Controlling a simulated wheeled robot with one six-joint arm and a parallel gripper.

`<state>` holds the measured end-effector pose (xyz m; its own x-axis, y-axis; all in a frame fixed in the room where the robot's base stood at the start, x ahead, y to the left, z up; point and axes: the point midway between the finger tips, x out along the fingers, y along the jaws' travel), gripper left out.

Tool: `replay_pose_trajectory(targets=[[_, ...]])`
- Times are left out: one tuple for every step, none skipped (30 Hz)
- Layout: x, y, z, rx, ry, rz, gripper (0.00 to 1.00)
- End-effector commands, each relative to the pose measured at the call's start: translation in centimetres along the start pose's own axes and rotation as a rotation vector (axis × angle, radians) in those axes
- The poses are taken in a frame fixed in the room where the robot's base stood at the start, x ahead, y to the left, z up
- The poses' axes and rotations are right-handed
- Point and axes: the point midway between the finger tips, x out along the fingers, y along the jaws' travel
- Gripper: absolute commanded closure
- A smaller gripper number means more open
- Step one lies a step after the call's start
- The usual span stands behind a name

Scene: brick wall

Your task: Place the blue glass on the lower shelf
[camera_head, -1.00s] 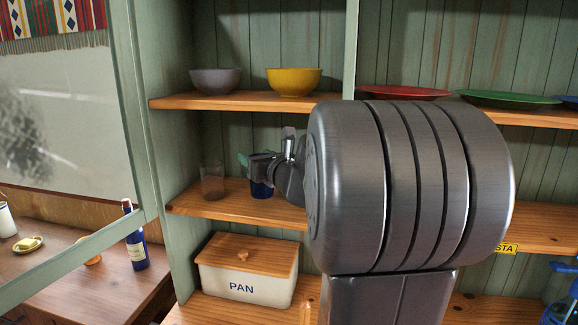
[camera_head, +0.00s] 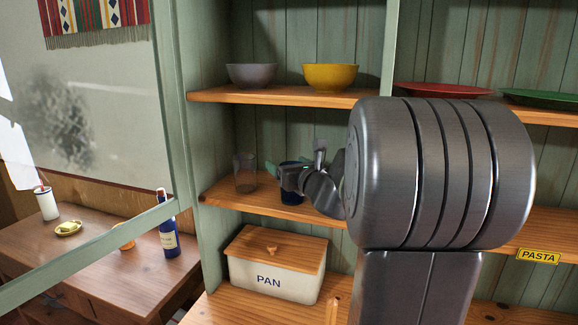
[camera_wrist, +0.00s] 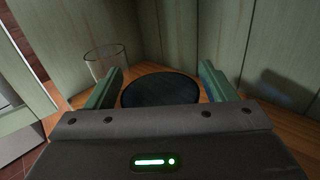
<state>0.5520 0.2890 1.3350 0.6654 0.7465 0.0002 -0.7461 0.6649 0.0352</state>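The blue glass (camera_head: 291,197) is upright at the middle shelf (camera_head: 221,196) of the cupboard, to the right of a clear glass. Whether its base touches the shelf is hard to tell. My gripper (camera_head: 283,176) is at the glass, with a green finger on each side of it. In the wrist view the dark blue round top of the glass (camera_wrist: 160,90) fills the space between the fingertips of my gripper (camera_wrist: 163,84), which look closed on it. Part of the glass is hidden by my gripper in the head view.
The clear glass (camera_head: 245,173) stands close to the left; it also shows in the wrist view (camera_wrist: 105,60). A box marked PAN (camera_head: 276,278) stands on the board below. Grey (camera_head: 252,76) and yellow (camera_head: 330,77) bowls stand above. A green post (camera_head: 174,100) borders the left.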

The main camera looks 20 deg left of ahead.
Motion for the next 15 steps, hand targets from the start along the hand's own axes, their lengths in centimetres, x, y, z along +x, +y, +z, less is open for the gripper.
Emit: replay_pose_trajectory(targets=[[0.0,0.0,0.0,0.000,0.000,0.000,0.23],[0.0,0.0,0.0,0.000,0.000,0.000,0.23],[0.0,0.0,0.0,0.000,0.000,0.000,0.23],[0.0,0.0,0.0,0.000,0.000,0.000,0.23],[0.0,0.0,0.0,0.000,0.000,0.000,0.23],[0.0,0.0,0.0,0.000,0.000,0.000,0.23],[0.0,0.0,0.1,0.000,0.000,0.000,0.23],[0.0,0.0,0.1,0.000,0.000,0.000,0.23],[0.0,0.0,0.3,0.000,0.000,0.000,0.23],[0.0,0.0,0.4,0.000,0.000,0.000,0.23],[0.0,0.0,0.6,0.000,0.000,0.000,0.23],[-0.6,0.0,0.3,-0.001,-0.001,-0.001,0.23],[-1.0,0.0,0.3,-0.001,-0.001,-0.001,0.23],[-1.4,-0.1,0.3,-0.001,-0.001,-0.002,0.23],[-2.1,-0.1,0.3,-0.002,-0.002,-0.003,0.23]])
